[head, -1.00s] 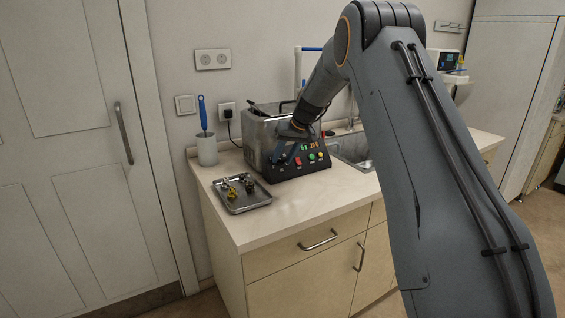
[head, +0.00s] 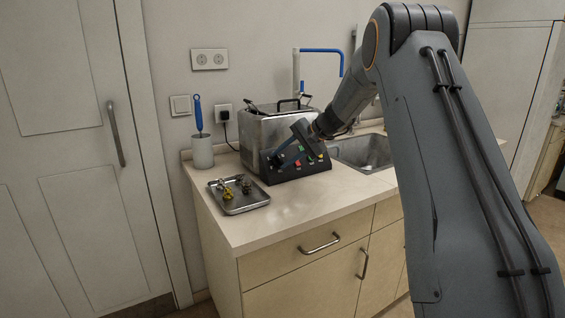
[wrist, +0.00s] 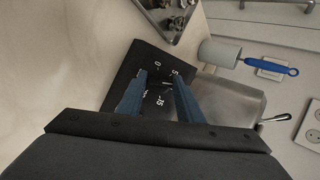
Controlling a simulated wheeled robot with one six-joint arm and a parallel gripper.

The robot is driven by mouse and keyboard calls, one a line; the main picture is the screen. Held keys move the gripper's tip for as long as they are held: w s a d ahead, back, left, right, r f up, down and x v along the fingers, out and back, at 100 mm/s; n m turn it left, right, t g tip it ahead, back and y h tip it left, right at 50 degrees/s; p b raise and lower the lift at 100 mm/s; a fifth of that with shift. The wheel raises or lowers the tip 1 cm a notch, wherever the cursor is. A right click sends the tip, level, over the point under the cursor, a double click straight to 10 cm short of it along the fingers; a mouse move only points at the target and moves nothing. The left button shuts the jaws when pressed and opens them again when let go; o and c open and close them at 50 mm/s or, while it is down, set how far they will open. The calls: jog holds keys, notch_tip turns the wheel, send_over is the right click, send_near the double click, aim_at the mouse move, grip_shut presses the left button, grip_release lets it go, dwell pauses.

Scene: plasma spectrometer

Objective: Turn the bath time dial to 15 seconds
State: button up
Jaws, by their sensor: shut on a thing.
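The bath time dial sits on the black sloped front panel (head: 300,170) of a steel bath unit (head: 262,131). In the wrist view the panel (wrist: 122,78) shows white marks around the dial, with 0, 5 and 15 readable and another mark partly covered. My gripper (wrist: 160,87) has its two blue fingers down on either side of the dial, shut on it. In the head view my gripper (head: 275,160) reaches the panel's left part from the right. The dial itself is mostly hidden, and I cannot tell for sure where its pointer stands.
A metal tray (head: 240,207) with small brass and dark parts lies in front of the unit. A grey cup (head: 202,152) with a blue-handled tool stands to the left. A sink (head: 365,152) is on the right.

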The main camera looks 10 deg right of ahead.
jog(key=m+b, duration=0.1)
jog(key=m+t+b, duration=0.1)
jog(key=m, duration=0.1)
jog(key=m+y, duration=0.1)
jog(key=shift+f+t+b, duration=0.25)
jog(key=shift+t+b, duration=0.15)
jog(key=m+b, duration=0.1)
jog(key=m, duration=0.1)
jog(key=m+t+b, duration=0.1)
jog(key=m, duration=0.1)
jog(key=shift+s+f+t+y+b, duration=0.1)
jog(key=shift+s+t+y+b, duration=0.05)
jog(key=shift+t+y+b, duration=0.2)
jog(key=m+t+b, duration=0.2)
jog(key=m+b, duration=0.1)
jog(key=m, duration=0.1)
jog(key=shift+f+m, duration=0.1)
jog(key=shift+m, duration=0.3)
jog(key=shift+s+a+m+t+h+b, duration=0.1)
jog(key=shift+m+t+h+b, duration=0.25)
jog(key=shift+m+b, duration=0.4)
jog(key=shift+s+m+t+h+b, duration=0.1)
jog(key=shift+m+t+h+b, duration=0.15)
jog(key=shift+m+b, duration=0.5)
jog(key=shift+m, duration=0.4)
jog(key=o, duration=1.1)
